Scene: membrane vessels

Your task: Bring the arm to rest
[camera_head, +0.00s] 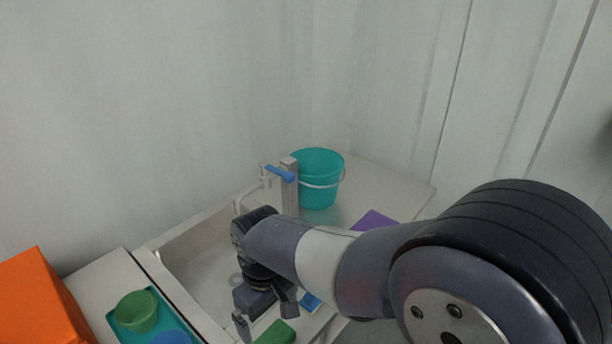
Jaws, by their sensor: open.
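My arm reaches in from the right side of the head view, bent downward at its wrist. My gripper (266,316) points down over the front edge of the sink (196,262). Its two fingers stand apart. A green object (276,333) lies just below the fingers; I cannot tell whether they touch it. Part of the sink and the counter is hidden behind my arm.
A teal bucket (319,180) stands behind the tap (280,174) with its blue lever. A purple item (375,220) and a blue one (311,301) lie near my arm. At left are a teal tray (116,324), a green bowl (136,311), a blue bowl (170,338) and an orange box (40,300).

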